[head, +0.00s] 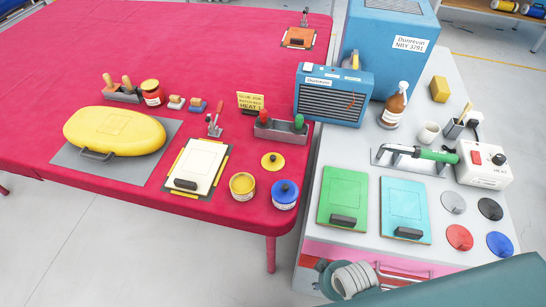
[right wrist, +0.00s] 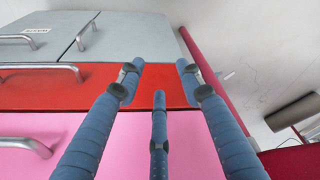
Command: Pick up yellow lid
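The yellow lid (head: 273,161) is a small round disc with a dark knob. It lies flat on the red table (head: 60,110), near its right end. Just below it in the head view stand a yellow pot (head: 242,185) and a blue pot (head: 285,193) with a dark knob on top. My right gripper (right wrist: 160,76) shows in the right wrist view with its blue fingers spread and nothing between them. It faces the drawer fronts, away from the lid. My left gripper is in neither view.
A grey-topped cabinet (head: 335,158) stands right of the table, with green (head: 344,193) and cyan boards (head: 405,204), several discs and a blue machine (head: 333,94). Drawer handles (right wrist: 30,145) stick out near my right gripper. A mounted board (head: 196,165) lies left of the pots.

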